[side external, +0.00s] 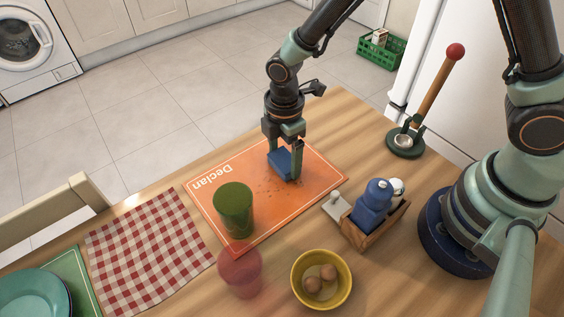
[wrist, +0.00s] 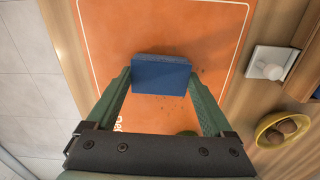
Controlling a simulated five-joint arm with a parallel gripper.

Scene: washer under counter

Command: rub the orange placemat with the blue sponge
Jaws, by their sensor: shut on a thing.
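The orange placemat (side external: 318,172) lies on the wooden table, with a thin pale border line and the name "Declan" printed on it. It fills much of the wrist view (wrist: 115,45). Dark specks show on it near the sponge. My gripper (side external: 285,168) points down over the placemat and is shut on the blue sponge (side external: 280,160). In the wrist view the sponge (wrist: 160,75) sits between the two fingertips. The sponge is at or very near the mat surface; I cannot tell whether it touches.
A green cup (side external: 234,208) stands on the placemat's near part. A translucent red cup (side external: 240,272), a yellow bowl (side external: 322,281) with brown eggs and a wooden caddy (side external: 373,228) stand nearby. A checked cloth (side external: 150,250) lies left. A red-knobbed plunger-like tool (side external: 432,95) stands right.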

